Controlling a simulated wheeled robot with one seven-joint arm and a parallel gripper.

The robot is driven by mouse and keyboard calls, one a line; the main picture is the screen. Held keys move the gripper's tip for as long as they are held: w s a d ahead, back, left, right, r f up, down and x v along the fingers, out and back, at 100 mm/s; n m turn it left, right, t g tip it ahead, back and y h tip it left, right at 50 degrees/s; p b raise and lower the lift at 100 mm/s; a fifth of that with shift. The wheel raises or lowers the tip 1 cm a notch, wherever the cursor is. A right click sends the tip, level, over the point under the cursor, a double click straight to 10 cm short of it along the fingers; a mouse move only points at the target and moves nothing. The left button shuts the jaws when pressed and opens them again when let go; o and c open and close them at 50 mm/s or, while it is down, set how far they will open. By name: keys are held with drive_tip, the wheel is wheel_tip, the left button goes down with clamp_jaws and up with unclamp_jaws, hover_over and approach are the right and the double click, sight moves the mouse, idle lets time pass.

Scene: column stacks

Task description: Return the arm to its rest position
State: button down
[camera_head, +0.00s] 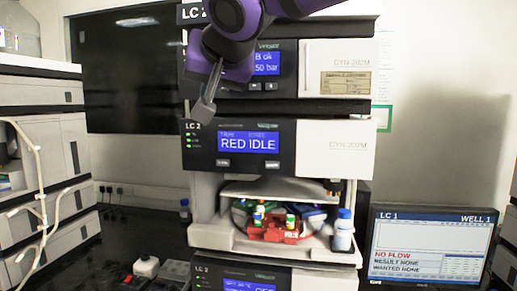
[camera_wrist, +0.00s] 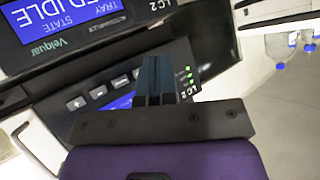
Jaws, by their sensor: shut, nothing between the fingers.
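My purple arm reaches in from the top of the head view. My gripper (camera_head: 204,108) hangs in front of the left side of the LC 2 stack, with its fingers pointing down at the top left of the module reading "RED IDLE" (camera_head: 248,142). The wrist view shows my gripper (camera_wrist: 155,75) with its two dark fingers pressed together and nothing between them. That module's display (camera_wrist: 65,15) shows at the upper left there, and another panel with buttons (camera_wrist: 125,90) lies behind the fingers. I cannot tell whether the fingers touch the panel.
An open bay holds a red tray (camera_head: 275,233) with several small vials. A blue-capped bottle (camera_head: 343,230) stands at its right edge. A monitor (camera_head: 430,245) reading "NO FLOW" is at the right. Another stack (camera_head: 45,150) with white tubing stands at the left. A dark wall panel (camera_head: 130,70) is behind.

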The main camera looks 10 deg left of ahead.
drive_tip(key=d+f+m+h, duration=0.1)
drive_tip(key=d+f+h, duration=0.25)
drive_tip(key=d, duration=0.95)
drive_tip(key=d+f+m+h, duration=0.15)
drive_tip(key=d+f, duration=0.25)
drive_tip(key=d, duration=0.9)
drive_tip(key=s+d+f+m+g+h, duration=0.1)
drive_tip(key=s+d+f+g, duration=0.4)
drive_tip(key=s+d+f, duration=1)
drive_tip(key=s+d, duration=0.1)
drive_tip(key=d, duration=0.2)
drive_tip(key=shift+s+h, duration=0.25)
drive_tip(key=shift+h, duration=0.05)
drive_tip(key=shift+m, duration=0.25)
idle(1.6)
